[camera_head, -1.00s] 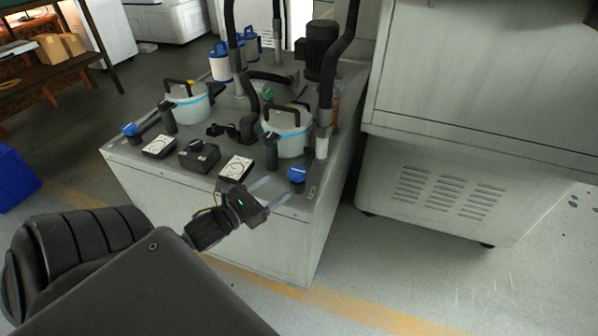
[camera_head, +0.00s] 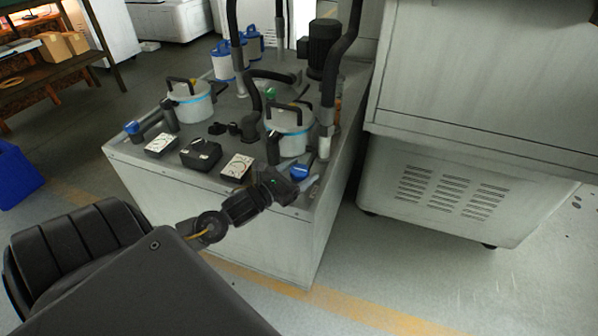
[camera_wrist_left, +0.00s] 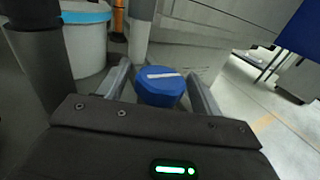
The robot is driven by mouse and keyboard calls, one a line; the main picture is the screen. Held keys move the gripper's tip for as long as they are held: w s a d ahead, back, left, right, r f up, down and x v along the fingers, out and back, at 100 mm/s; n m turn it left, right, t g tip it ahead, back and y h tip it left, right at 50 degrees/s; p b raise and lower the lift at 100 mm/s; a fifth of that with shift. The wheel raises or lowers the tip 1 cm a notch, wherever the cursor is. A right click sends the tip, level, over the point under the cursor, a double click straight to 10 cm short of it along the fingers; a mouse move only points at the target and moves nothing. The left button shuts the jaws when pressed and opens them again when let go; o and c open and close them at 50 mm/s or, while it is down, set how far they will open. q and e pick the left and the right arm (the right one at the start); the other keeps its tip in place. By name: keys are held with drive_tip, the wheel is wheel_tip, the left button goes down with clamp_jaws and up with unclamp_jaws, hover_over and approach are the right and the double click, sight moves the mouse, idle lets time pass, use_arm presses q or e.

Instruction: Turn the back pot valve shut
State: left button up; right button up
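Two white pots with blue bands and black handles stand on the grey unit: a right pot (camera_head: 287,130) and a left pot (camera_head: 190,102). Each has a blue valve knob in front, a right knob (camera_head: 298,171) and a left knob (camera_head: 132,127). The frames do not label which is the back pot. My left gripper (camera_head: 309,180) is at the right knob, partly covering it. In the left wrist view the blue knob (camera_wrist_left: 160,86), with a white bar on top, sits between the open fingers, with gaps beside it. My right gripper is not in view.
Gauges, including one near the gripper (camera_head: 238,166), and a black box (camera_head: 200,154) sit on the front of the unit's top. A dark upright pipe (camera_head: 272,150) stands left of the gripper. A large grey cabinet (camera_head: 465,190) stands to the right.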

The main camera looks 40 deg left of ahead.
use_arm(q)
drive_tip(key=c, duration=0.8)
drive_tip(key=shift+c, duration=0.2)
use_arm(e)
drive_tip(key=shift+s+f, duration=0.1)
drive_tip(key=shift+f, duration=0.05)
